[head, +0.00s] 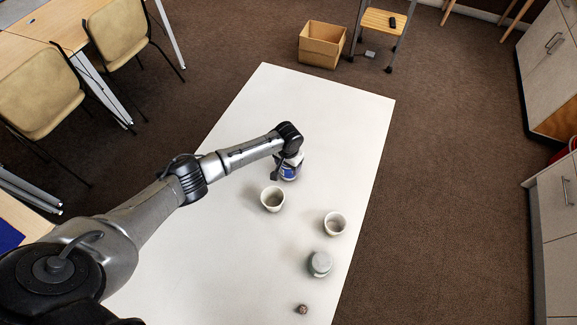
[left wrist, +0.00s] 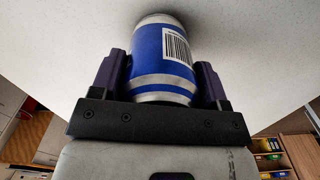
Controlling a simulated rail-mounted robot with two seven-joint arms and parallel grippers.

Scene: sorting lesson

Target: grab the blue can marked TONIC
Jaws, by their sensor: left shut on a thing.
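A blue can with silver bands (head: 290,172) is on the white table in the head view, partly hidden by my left gripper. My left gripper (head: 287,165) is shut on it. In the left wrist view the blue can (left wrist: 163,58) sits between the two dark fingers of my left gripper (left wrist: 160,75). A white barcode patch shows on its side. The word TONIC cannot be read on the side in view. My right gripper is not in view.
On the white table (head: 325,105) stand a cup (head: 272,199), a second cup (head: 334,223), a pale round-topped object (head: 319,264) and a small brown object (head: 302,309). The table's far part is clear. A cardboard box (head: 321,45) stands on the floor beyond.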

